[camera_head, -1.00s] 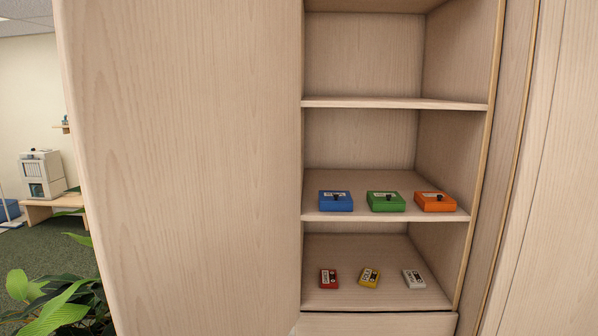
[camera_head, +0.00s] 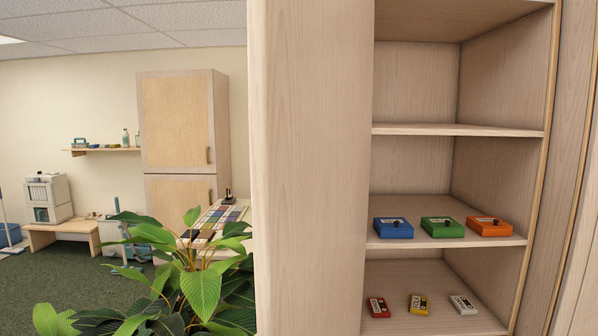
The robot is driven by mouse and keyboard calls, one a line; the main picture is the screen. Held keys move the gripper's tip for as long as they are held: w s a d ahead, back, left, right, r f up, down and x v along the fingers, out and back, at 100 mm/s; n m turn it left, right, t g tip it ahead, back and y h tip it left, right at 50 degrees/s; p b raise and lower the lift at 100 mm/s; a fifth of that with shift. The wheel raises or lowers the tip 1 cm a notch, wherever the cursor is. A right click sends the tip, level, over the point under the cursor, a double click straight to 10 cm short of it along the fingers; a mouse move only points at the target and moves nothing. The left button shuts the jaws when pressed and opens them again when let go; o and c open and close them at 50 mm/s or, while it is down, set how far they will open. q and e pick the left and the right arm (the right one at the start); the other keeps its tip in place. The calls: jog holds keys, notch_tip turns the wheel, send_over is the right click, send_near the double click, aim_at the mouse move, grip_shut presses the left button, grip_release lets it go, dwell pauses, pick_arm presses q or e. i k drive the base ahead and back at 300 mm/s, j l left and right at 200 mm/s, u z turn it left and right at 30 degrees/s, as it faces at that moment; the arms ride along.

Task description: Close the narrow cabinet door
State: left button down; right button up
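The narrow cabinet's door (camera_head: 312,170) stands wide open, hinged at the left side of the cabinet and swung out toward me. I see it at a steep angle, and no handle shows on the face in view. The open cabinet (camera_head: 458,130) shows its shelves at the right. Neither of my grippers is in view.
A blue box (camera_head: 393,228), a green box (camera_head: 441,228) and an orange box (camera_head: 489,227) sit on the middle shelf, with small red, yellow and white cassettes below. A leafy plant (camera_head: 190,275) stands left of the door. Another tall cabinet (camera_head: 180,120) stands behind. Carpet lies open at far left.

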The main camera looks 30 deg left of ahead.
aim_at(310, 64)
jog(key=j+u, duration=0.1)
jog(key=j, duration=1.25)
